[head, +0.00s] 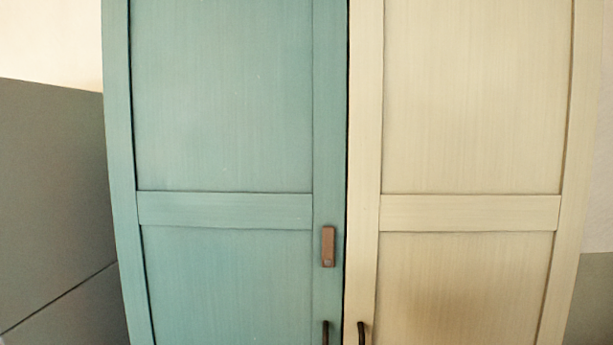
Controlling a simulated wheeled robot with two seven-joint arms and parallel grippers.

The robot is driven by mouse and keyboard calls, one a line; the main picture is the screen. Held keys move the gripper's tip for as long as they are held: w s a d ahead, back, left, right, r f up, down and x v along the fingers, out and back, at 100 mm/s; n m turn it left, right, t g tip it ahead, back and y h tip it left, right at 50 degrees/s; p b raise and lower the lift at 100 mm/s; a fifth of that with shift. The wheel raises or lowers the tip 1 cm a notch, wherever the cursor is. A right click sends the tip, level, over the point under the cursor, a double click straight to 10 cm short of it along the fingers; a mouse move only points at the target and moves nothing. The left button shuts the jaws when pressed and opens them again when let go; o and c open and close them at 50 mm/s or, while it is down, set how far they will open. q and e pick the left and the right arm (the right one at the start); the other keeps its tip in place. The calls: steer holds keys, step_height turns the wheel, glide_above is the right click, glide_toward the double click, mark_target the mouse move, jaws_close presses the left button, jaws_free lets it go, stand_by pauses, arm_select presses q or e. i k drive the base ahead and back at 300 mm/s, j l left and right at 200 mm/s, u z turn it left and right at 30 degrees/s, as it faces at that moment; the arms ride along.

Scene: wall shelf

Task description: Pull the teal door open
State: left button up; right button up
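The teal door (222,210) fills the left middle of the head view, with a crossbar and recessed panels. It stands shut, its right edge beside a narrow dark gap. A dark handle (325,333) sits low near its right edge, and its lower part is cut off by the frame. A small brown block (328,246) is on the teal door's right stile, above the handle. Neither of my grippers is in view.
A cream door (470,212) stands shut to the right of the teal door, with its own dark handle (362,333) close to the teal one's. Grey-green panels (50,190) cover the lower wall at the left. The pale wall (50,40) is bare above.

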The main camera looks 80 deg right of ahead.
mark_target(225, 121)
steer(key=z, duration=1.9)
